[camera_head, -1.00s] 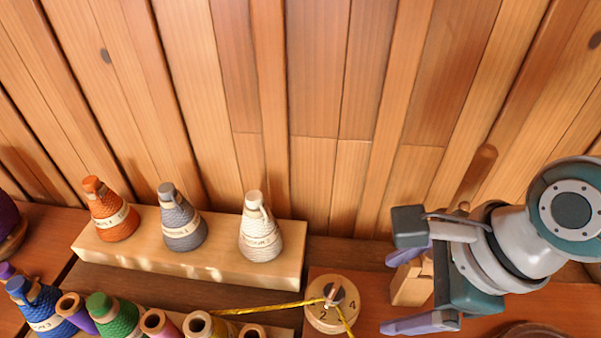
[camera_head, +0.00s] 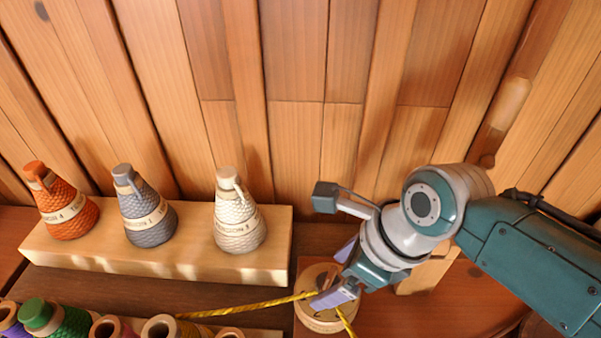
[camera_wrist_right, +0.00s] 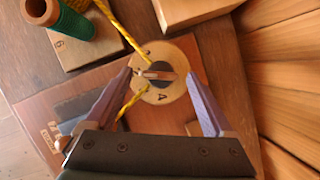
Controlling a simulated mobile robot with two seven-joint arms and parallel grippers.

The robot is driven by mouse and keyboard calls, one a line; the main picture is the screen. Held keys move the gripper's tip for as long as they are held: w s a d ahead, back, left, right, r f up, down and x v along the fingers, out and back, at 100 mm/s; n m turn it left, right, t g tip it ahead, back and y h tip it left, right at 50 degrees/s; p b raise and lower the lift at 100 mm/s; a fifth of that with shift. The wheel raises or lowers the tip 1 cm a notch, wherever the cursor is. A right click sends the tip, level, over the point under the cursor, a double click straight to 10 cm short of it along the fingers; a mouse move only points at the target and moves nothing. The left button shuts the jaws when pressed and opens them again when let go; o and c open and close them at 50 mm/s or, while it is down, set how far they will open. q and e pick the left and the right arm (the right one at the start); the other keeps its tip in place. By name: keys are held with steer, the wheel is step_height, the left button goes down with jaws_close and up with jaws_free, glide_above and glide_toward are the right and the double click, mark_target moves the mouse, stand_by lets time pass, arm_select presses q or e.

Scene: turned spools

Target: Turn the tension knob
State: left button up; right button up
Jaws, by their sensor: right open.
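The tension knob shows in the right wrist view as a wooden bar (camera_wrist_right: 158,75) on a dark centre. It sits on a round pale wooden dial (camera_wrist_right: 150,96) with a 4 marked on it. My right gripper (camera_wrist_right: 160,76) is open, its purple fingers on either side of the dial's middle. I cannot tell whether they touch the bar. In the head view my right gripper (camera_head: 340,273) is over the dial (camera_head: 318,322) and hides the knob. A yellow cord (camera_head: 250,305) runs to the dial from the left. My left gripper is not in view.
Orange (camera_head: 62,207), grey (camera_head: 147,212) and white (camera_head: 238,222) cone spools stand on a pale wooden block (camera_head: 170,263) at the left. Several smaller spools line the bottom left edge. A plank wall (camera_head: 290,120) rises behind.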

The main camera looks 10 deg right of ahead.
steer(key=c, duration=1.4)
